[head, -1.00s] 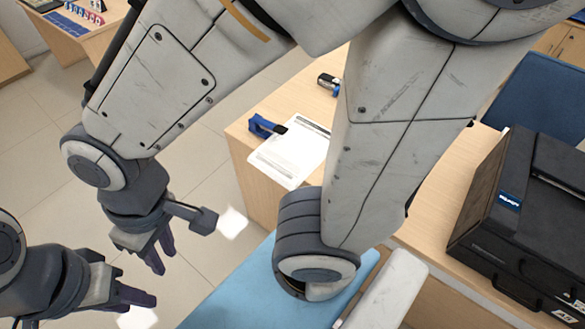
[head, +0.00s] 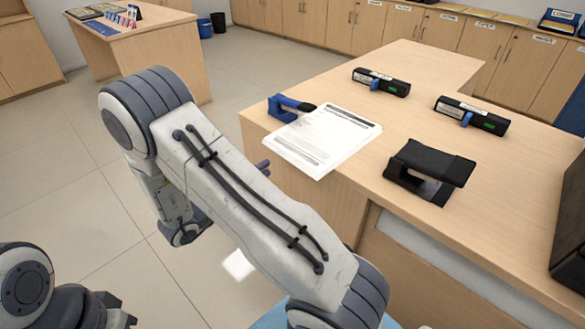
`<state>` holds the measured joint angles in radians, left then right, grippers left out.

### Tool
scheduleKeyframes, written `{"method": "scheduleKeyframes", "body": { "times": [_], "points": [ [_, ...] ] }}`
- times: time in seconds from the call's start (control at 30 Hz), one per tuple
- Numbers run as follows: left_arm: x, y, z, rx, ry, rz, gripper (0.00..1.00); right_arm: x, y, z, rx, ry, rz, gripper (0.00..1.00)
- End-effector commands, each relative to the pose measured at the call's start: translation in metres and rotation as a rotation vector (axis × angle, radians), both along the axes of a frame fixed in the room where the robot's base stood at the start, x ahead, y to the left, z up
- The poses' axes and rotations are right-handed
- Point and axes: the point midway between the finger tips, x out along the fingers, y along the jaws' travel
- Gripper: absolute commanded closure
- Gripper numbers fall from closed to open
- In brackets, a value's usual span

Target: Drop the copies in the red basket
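A stack of white printed papers (head: 322,138), which may be the copies, lies flat at the near left corner of the wooden counter. My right arm crosses the middle of the head view. Only the purple fingertips of my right gripper (head: 263,167) show past it, left of the papers and apart from them. The rest of that gripper is hidden behind my arm. My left gripper (head: 122,319) is partly in view at the bottom left edge, far from the papers. Its fingers are cut off by the frame. No red basket is in view.
A blue stapler-like tool (head: 288,107) sits by the papers' far left corner. Two black handheld devices (head: 380,82) (head: 470,115) and a black hole punch-like tool (head: 430,172) lie on the counter (head: 490,215). Blue and black bins (head: 218,22) stand far off on open floor.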

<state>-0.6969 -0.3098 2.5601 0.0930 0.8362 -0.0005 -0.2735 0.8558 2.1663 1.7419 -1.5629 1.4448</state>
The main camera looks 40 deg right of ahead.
Motion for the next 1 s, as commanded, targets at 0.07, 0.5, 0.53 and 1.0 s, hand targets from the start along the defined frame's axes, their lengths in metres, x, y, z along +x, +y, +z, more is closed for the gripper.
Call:
{"method": "scheduleKeyframes", "body": {
  "times": [0.07, 0.5, 0.53, 1.0],
  "points": [
    [0.000, 0.000, -0.003, -0.001, -0.001, 0.000, 0.62, -0.005, -0.004, -0.001, -0.025, -0.010, -0.026, 0.74],
    [0.000, 0.000, 0.006, -0.001, -0.001, 0.000, 0.62, -0.003, -0.059, 0.002, -0.028, -0.010, -0.033, 0.74],
    [0.000, 0.000, 0.006, -0.001, -0.001, 0.000, 0.62, -0.002, -0.063, 0.002, -0.028, -0.010, -0.032, 0.74],
    [0.000, 0.000, -0.001, 0.000, 0.000, 0.000, 0.62, 0.002, -0.101, 0.000, -0.027, -0.011, -0.027, 0.74]
  ]
}}
